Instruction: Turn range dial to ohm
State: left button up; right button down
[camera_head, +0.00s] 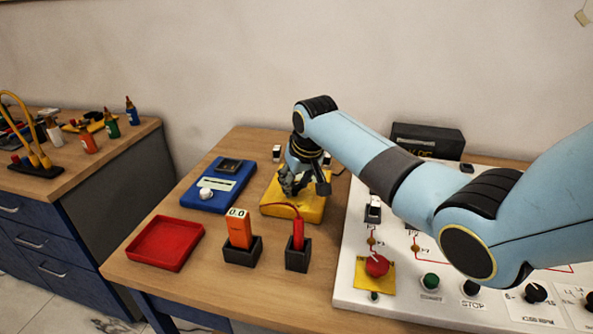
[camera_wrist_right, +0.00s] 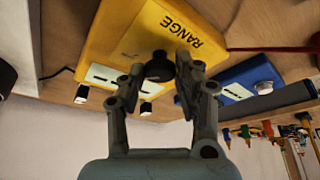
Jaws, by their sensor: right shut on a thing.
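The yellow range box (camera_head: 312,209) stands on the wooden table, partly hidden behind my right gripper (camera_head: 292,184). In the right wrist view the yellow box (camera_wrist_right: 115,40) carries the word RANGE and a black round dial (camera_wrist_right: 159,67). My right gripper (camera_wrist_right: 160,80) has its two fingers around the dial and is shut on it. The dial's pointer and any ohm mark cannot be made out. My left gripper is not in view.
A blue meter (camera_head: 222,190) stands left of the yellow box. In front are a red tray (camera_head: 166,245), an orange tester (camera_head: 239,228) and a red probe (camera_head: 298,232) in black holders. A white panel (camera_head: 350,280) with knobs fills the right.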

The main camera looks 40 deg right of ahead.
jog(key=shift+m+p, duration=0.45)
jog(key=shift+m, duration=0.05)
jog(key=c, duration=0.9)
grip_release()
jog(key=shift+c, duration=0.2)
jog(key=shift+r, duration=0.1)
jog(key=v, duration=1.1)
jog(key=shift+a+r, duration=0.3)
jog(key=shift+r, duration=0.05)
jog(key=shift+s, duration=0.15)
